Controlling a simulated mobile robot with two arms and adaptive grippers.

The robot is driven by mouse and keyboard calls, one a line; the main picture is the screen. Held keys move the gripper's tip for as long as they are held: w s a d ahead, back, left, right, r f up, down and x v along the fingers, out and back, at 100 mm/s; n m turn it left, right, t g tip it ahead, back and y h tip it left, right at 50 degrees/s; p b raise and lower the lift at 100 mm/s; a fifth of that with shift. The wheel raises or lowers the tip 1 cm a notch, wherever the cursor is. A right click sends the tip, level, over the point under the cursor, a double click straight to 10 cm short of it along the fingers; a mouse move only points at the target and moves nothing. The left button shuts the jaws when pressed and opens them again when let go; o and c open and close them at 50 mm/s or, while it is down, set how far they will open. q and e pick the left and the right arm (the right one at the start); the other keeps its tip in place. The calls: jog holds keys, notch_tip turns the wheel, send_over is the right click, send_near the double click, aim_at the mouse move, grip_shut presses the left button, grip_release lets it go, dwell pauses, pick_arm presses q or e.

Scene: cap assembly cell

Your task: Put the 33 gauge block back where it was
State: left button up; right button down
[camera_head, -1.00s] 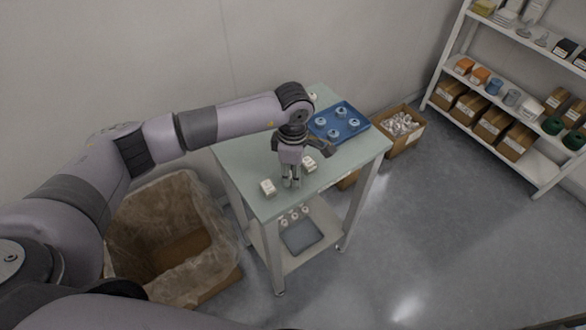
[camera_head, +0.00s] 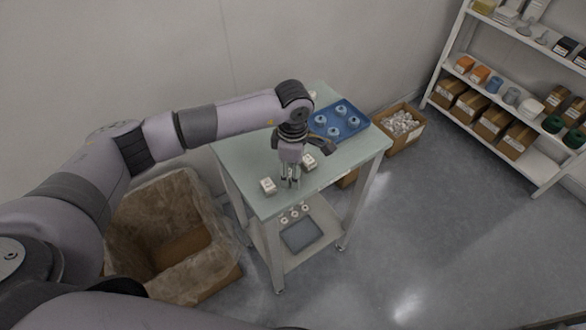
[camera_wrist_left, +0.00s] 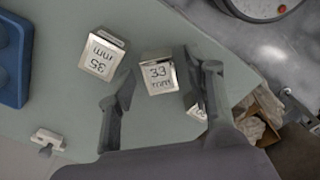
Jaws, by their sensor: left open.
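The 33 gauge block (camera_wrist_left: 159,73), a pale metal block marked "33 mm", lies on the pale green table top (camera_head: 240,152). In the wrist view it sits between the spread fingers of my left gripper (camera_wrist_left: 156,76), which is open. In the head view my left gripper (camera_head: 290,182) points down at the table near its front edge and mostly hides this block. The 35 mm block (camera_wrist_left: 103,53) lies beside it, and also shows in the head view (camera_head: 309,161). A third block (camera_wrist_left: 198,110) is partly hidden behind a finger; it shows in the head view (camera_head: 268,186). My right gripper is not in view.
A blue tray (camera_head: 360,127) with several round parts stands at the table's back right. A small white item (camera_wrist_left: 47,139) lies on the table. A lined bin (camera_head: 125,225) stands left of the table, a carton (camera_head: 414,138) right. Shelving (camera_head: 440,95) is at the far right.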

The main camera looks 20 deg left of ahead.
pick_arm(q)
notch_tip(320, 180, up, 12)
jog(key=b, duration=0.3)
dwell(0.5)
